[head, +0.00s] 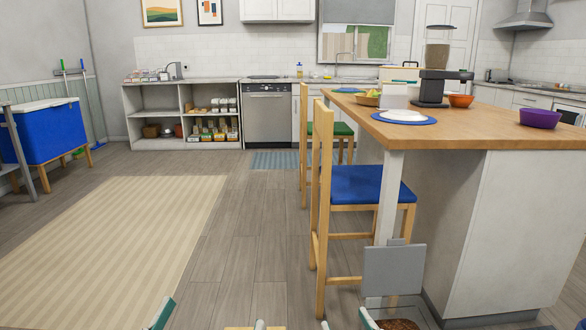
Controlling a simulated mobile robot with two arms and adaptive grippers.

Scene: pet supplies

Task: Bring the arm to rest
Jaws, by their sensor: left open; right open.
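The tip of my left gripper (260,324) just shows at the bottom edge of the head view, left of the middle. The tip of my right gripper (325,325) shows at the same edge, a little to the right. Most of both grippers and both arms is cut off below the frame. Both are open, and I see nothing held in the parts that show.
Teal edges (163,313) and a grey upright panel (394,268) stand close at the bottom. A chair with a blue seat (368,184) is beside the wooden-topped island (500,132) on the right.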

